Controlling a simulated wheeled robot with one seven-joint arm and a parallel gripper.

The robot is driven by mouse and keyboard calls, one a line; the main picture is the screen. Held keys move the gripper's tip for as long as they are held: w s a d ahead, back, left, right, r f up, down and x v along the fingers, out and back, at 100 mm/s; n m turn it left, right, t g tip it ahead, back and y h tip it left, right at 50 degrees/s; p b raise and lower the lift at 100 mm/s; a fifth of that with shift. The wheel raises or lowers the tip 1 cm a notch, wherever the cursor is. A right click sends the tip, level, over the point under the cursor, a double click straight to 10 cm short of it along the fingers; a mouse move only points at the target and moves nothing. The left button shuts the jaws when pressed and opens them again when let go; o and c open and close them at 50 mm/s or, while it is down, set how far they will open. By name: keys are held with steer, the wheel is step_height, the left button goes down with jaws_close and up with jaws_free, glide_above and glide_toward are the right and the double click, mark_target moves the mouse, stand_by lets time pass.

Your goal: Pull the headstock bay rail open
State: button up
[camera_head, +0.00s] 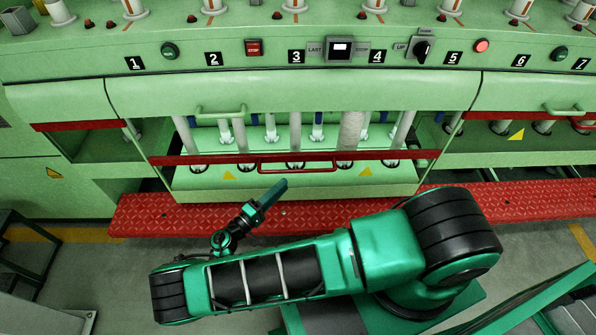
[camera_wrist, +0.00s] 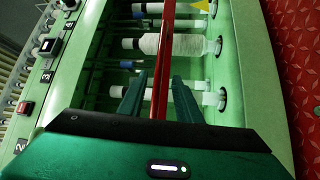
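The headstock bay rail (camera_head: 210,159) is a long red bar across the front of the middle bay of the green machine. A red loop handle (camera_head: 298,170) sits at its middle. My gripper (camera_head: 283,184) is just below and in front of this handle, left of its centre. In the wrist view the two fingers of my gripper (camera_wrist: 158,88) are spread apart and empty. The red rail (camera_wrist: 166,50) runs lengthwise in the picture and shows between them; its near end is hidden behind the gripper body. I cannot tell whether the fingers touch it.
Behind the rail stand several white bobbins (camera_head: 350,130) and spindles. A pale green handle (camera_head: 220,112) is on the cover above. A red treadplate step (camera_head: 150,212) runs along the machine's foot. A dark stool frame (camera_head: 25,255) stands at the left.

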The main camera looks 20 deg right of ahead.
mark_target(299, 171)
steer(key=x, duration=0.9)
steer(key=shift+w+d, duration=0.15)
steer(key=shift+d, duration=0.15)
jaws_close()
